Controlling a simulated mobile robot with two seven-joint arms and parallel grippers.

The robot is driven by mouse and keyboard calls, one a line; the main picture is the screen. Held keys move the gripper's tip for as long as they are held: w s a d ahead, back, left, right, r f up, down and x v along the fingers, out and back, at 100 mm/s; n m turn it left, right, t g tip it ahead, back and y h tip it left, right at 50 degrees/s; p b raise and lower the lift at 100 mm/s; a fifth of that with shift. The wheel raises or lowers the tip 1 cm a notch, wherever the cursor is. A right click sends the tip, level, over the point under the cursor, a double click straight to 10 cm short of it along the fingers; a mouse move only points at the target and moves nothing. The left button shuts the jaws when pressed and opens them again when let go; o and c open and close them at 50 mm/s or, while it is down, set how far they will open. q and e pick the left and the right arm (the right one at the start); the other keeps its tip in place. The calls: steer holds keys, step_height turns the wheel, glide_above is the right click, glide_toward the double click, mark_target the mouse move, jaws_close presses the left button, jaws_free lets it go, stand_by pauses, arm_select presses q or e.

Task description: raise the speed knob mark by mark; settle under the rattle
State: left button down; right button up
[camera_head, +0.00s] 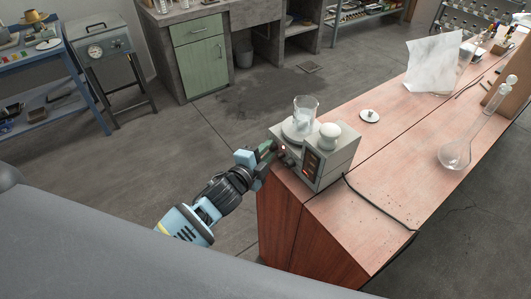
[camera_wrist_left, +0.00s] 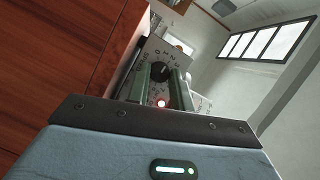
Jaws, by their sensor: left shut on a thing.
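The grey stirrer unit (camera_head: 340,155) stands at the near left end of the wooden bench. A glass beaker (camera_head: 305,108) with clear liquid sits on its round plate, and a white rounded knob-like piece (camera_head: 330,131) is beside it. My left gripper (camera_head: 269,149) reaches the unit's front panel from the left. In the left wrist view its fingers (camera_wrist_left: 160,84) stand on either side of a black knob (camera_wrist_left: 160,71) with a marked scale around it, and are shut on it. The knob's exact setting is too small to read. My right gripper is not in view.
A black cord (camera_head: 375,203) runs from the unit across the bench (camera_head: 352,238). A round-bottomed flask (camera_head: 455,154) lies farther right, a small white disc (camera_head: 369,115) lies behind the unit, and a crumpled sheet (camera_head: 431,66) stands beyond. The floor left of the bench is clear.

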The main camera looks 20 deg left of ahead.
arm_select(q)
steer(key=n+g, duration=0.1)
steer(key=n, duration=0.2)
steer(key=shift+a+r+n+g+h, duration=0.1)
steer(key=shift+r+n+g+h, duration=0.1)
steer(key=shift+n+g+h, duration=0.15)
steer(key=shift+w+n+g+h, duration=0.1)
steer(key=shift+n+g+h, duration=0.25)
steer(key=shift+n+g, duration=0.5)
steer(key=shift+n, duration=0.3)
steer(key=c, duration=1.5)
jaws_free()
steer(key=shift+a, duration=0.1)
steer(key=shift+v, duration=3.9)
